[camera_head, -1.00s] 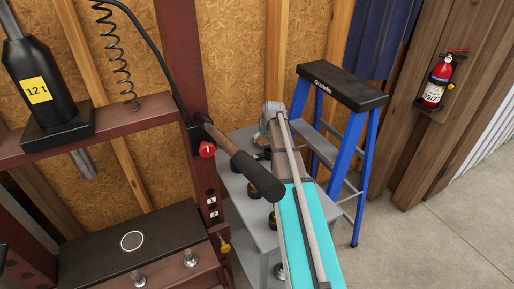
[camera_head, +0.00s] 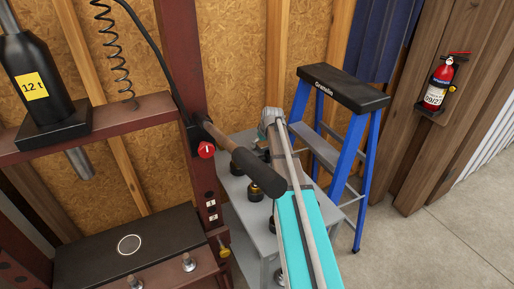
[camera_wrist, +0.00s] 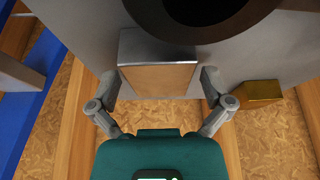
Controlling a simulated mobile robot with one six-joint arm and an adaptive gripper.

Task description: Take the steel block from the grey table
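The steel block (camera_wrist: 158,70) shows in the wrist view as a squarish metal piece with a bright upper edge and a tan, reflecting face. It rests on the grey table (camera_wrist: 82,38). My gripper (camera_wrist: 160,84) is open, with one finger on each side of the block. Narrow gaps seem to show between the fingers and the block. In the head view the grey table (camera_head: 237,188) stands beside the press, and my arm reaches over it. I cannot make out the block or my fingertips there.
A large dark round thing (camera_wrist: 205,12) stands close beyond the block; a gold-coloured piece (camera_wrist: 258,93) lies right of my gripper. Dark jars (camera_head: 255,190) stand on the table. A red press (camera_head: 180,70) is on the left, a blue stepladder (camera_head: 345,95) on the right.

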